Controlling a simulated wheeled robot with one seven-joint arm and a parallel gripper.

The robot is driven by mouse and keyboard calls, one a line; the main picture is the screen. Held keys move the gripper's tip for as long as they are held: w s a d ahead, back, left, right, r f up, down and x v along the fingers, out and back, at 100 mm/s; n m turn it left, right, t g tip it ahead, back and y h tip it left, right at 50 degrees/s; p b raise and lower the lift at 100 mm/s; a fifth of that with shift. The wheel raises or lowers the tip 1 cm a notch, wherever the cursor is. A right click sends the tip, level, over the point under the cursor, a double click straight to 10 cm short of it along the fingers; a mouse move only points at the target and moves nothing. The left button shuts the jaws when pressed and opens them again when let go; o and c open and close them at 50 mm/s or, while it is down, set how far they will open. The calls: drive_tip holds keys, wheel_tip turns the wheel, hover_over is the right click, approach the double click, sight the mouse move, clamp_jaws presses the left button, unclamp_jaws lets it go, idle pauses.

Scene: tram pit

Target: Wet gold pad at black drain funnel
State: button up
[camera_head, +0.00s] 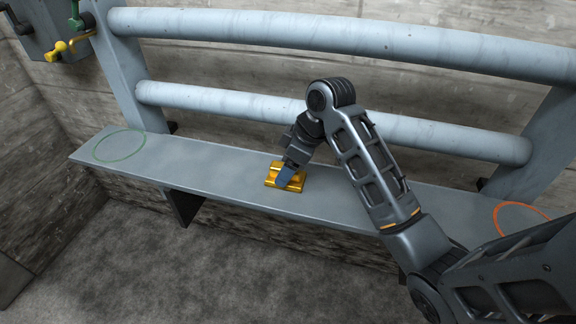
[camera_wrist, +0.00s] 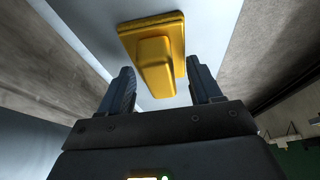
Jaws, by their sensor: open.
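The gold pad (camera_head: 272,179) lies on the grey bench (camera_head: 230,170), near the middle of its length. In the wrist view the pad (camera_wrist: 128,38) is a flat gold plate with a raised block-shaped grip. My gripper (camera_head: 286,177) is down at the pad and partly covers it in the head view. In the wrist view my gripper (camera_wrist: 161,72) is open, with one finger on each side of the pad's raised grip. Gaps show between the fingers and the grip. I do not see a black drain funnel in either view.
Two thick pale-blue rails (camera_head: 230,102) run behind the bench. A green ring (camera_head: 119,145) marks its left end and an orange ring (camera_head: 497,218) its right end. Green and yellow lever handles (camera_head: 62,49) are at the upper left. The concrete floor (camera_head: 190,270) in front is clear.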

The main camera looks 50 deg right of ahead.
drive_tip(key=shift+d+f+b, duration=0.1)
drive_tip(key=shift+f+b, duration=0.05)
drive_tip(key=shift+b, duration=0.15)
drive_tip(key=v, duration=0.5)
drive_tip(key=p+v, duration=0.1)
drive_tip(key=v, duration=0.2)
drive_tip(key=shift+s+a, duration=0.15)
drive_tip(key=shift+a, duration=0.25)
drive_tip(key=w+a+f+m+t+y, duration=0.1)
drive_tip(key=w+a+f+t, duration=0.1)
drive_tip(key=a, duration=0.4)
drive_tip(key=w+a+f+m+t, duration=0.1)
drive_tip(key=w+a+t, duration=0.15)
drive_tip(key=a, duration=0.45)
drive_tip(key=s+a+f+m+t+h, duration=0.1)
drive_tip(key=s+a+f+m+t, duration=0.25)
drive_tip(key=a, duration=0.55)
drive_tip(key=s+a+f+m+h, duration=0.1)
drive_tip(key=s+a+m+h, duration=0.15)
drive_tip(key=s, duration=0.75)
drive_tip(key=s+d+r+n+t, duration=0.1)
drive_tip(key=s+r, duration=0.3)
drive_tip(key=s, duration=0.5)
drive_tip(key=s+d+r+n+t, duration=0.1)
drive_tip(key=s+d+r+n, duration=0.1)
drive_tip(key=s, duration=0.7)
wheel_tip(320, 180, up, 2)
drive_tip(key=shift+s+r+n+t+y, duration=0.15)
drive_tip(key=shift+r+n+t+y, duration=0.15)
drive_tip(key=shift+n+y, duration=0.2)
